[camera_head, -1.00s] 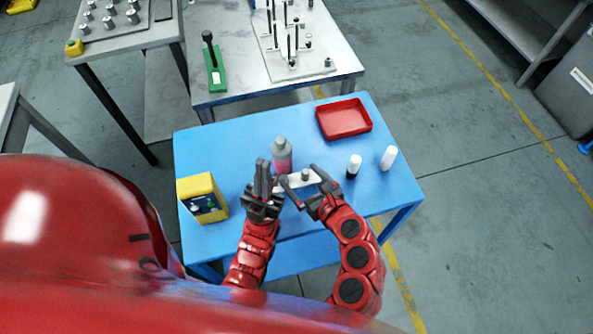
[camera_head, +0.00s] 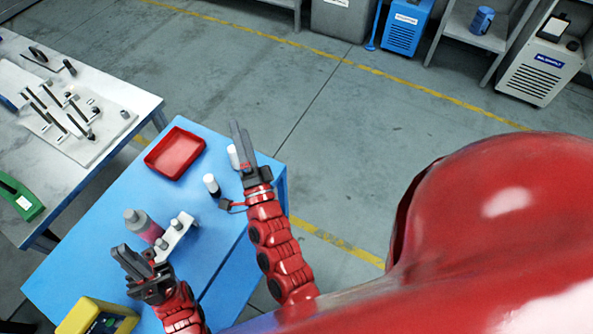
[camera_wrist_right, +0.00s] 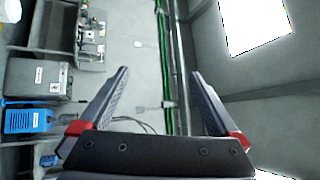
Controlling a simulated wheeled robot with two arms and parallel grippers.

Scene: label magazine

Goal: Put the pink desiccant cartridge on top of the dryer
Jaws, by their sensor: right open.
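A bottle-like cylinder with a pink lower part and grey cap (camera_head: 148,228), the only pink thing seen, stands upright on the blue table in the head view. My left gripper (camera_head: 127,262) is just in front of it, apart from it or touching I cannot tell, and its jaw opening is unclear. My right gripper (camera_head: 238,142) is open and empty over the table's right edge; its spread fingers show in the right wrist view (camera_wrist_right: 165,100). A blue box unit (camera_head: 405,28) and a white unit with a blue label (camera_head: 540,70) stand across the floor; which is the dryer is unclear.
The blue table (camera_head: 95,235) also holds a red tray (camera_head: 175,153), a white bracket (camera_head: 178,235), small bottles (camera_head: 212,185) and a yellow device (camera_head: 95,318). A grey shelf (camera_head: 470,35) holds a blue canister (camera_head: 482,20). The floor between is clear.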

